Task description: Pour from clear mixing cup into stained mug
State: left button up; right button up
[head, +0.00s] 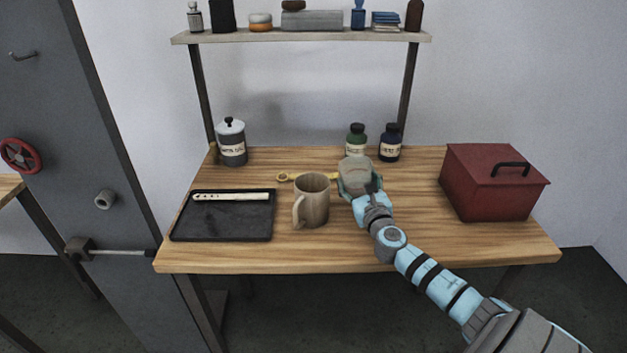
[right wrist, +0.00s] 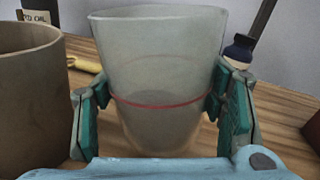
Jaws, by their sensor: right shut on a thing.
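The stained mug (head: 313,204) is brownish and stands upright on the wooden table, its handle toward the left. It also shows at the left edge of the right wrist view (right wrist: 28,100). My right gripper (head: 358,178) is just right of the mug and shut on the clear mixing cup (right wrist: 155,65). The cup is translucent with a red line around it and looks upright between the green finger pads. Greyish contents seem to show low in it. My left gripper is not in view.
A black tray (head: 222,229) with a pale strip lies left of the mug. A yellow tool (head: 292,177) lies behind the mug. A white-lidded jar (head: 231,145) and two dark bottles (head: 356,140) stand at the back. A red box (head: 493,184) is at the right.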

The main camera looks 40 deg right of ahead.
aim_at(349, 157)
jog(key=shift+a+r, duration=0.1)
jog(key=shift+r, duration=0.1)
jog(key=shift+w+a+r+n, duration=0.15)
jog(key=shift+w+a+n, duration=0.1)
jog(key=shift+n, duration=0.45)
jog(key=r+p, duration=0.2)
jog(key=r+n+p, duration=0.1)
jog(key=r+p, duration=0.1)
jog(key=a+r+n+p, duration=0.1)
jog(key=r+p, duration=0.1)
jog(key=shift+r+p, duration=0.25)
jog(key=shift+p, duration=0.05)
jog(key=n, duration=0.1)
jog(key=w+a+n, duration=0.1)
jog(key=shift+r+n+t, duration=0.25)
jog(key=shift+n+t, duration=0.05)
jog(key=shift+s+r+p, duration=0.15)
jog(key=shift+r+p, duration=0.05)
jog(key=shift+p, duration=0.1)
jog(key=shift+f+n, duration=0.1)
jog(key=shift+n, duration=0.4)
